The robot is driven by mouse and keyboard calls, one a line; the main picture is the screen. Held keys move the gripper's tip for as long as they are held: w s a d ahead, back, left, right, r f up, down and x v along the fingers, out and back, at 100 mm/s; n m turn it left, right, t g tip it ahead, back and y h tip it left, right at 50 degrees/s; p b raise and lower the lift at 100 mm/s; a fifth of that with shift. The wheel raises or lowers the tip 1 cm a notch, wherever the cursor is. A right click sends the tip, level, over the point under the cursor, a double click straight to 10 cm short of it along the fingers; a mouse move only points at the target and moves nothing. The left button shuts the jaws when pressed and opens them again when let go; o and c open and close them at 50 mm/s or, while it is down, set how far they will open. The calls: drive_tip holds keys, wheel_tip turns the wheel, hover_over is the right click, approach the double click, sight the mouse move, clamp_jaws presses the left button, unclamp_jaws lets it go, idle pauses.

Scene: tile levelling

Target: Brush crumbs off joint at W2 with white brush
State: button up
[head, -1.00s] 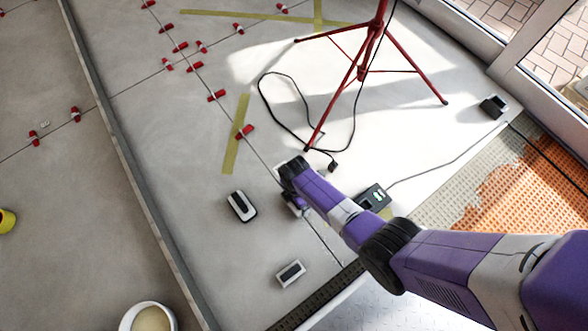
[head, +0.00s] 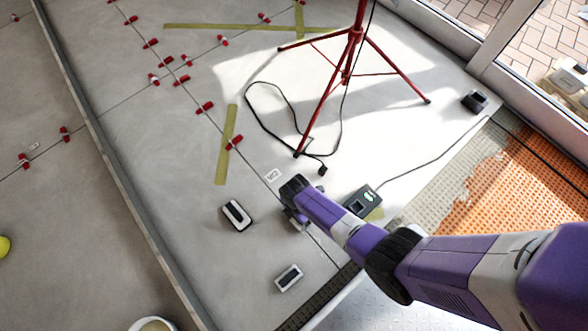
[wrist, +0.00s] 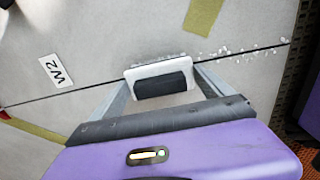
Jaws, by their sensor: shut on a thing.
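My gripper (wrist: 162,88) is shut on the white brush (wrist: 138,73), a white block with a dark grip, its fingers on either side. In the wrist view the brush is over the thin dark joint (wrist: 95,87) between tiles. Pale crumbs (wrist: 222,52) lie along the joint to the right of the brush. The W2 label (wrist: 57,72) lies on the tile to the left; it also shows in the head view (head: 273,175), just beyond my wrist. In the head view my arm mostly hides the gripper and brush. I cannot tell whether the brush touches the floor.
Two black-gripped blocks lie on the tile, one left of my gripper (head: 237,215) and one nearer (head: 288,278). A charger-like device with green lights (head: 362,201) lies right of my wrist. A red tripod (head: 352,50) and black cable stand beyond. Red clips (head: 234,142) line the joints.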

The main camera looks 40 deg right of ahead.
drive_tip(key=shift+s, duration=0.15)
drive_tip(key=shift+s+r+p, duration=0.15)
drive_tip(key=shift+s+p, duration=0.3)
drive_tip(key=shift+s, duration=0.25)
drive_tip(key=shift+s, duration=0.1)
drive_tip(key=shift+s+p, duration=0.5)
drive_tip(key=shift+s, duration=0.45)
drive_tip(key=shift+s, duration=0.1)
drive_tip(key=shift+s+f+p, duration=0.25)
drive_tip(key=shift+s+p, duration=0.2)
drive_tip(key=shift+s, duration=0.6)
drive_tip(key=shift+s+r+p, duration=0.1)
drive_tip(key=shift+s+p, duration=0.5)
drive_tip(key=shift+s, duration=0.6)
drive_tip(key=shift+s, duration=0.1)
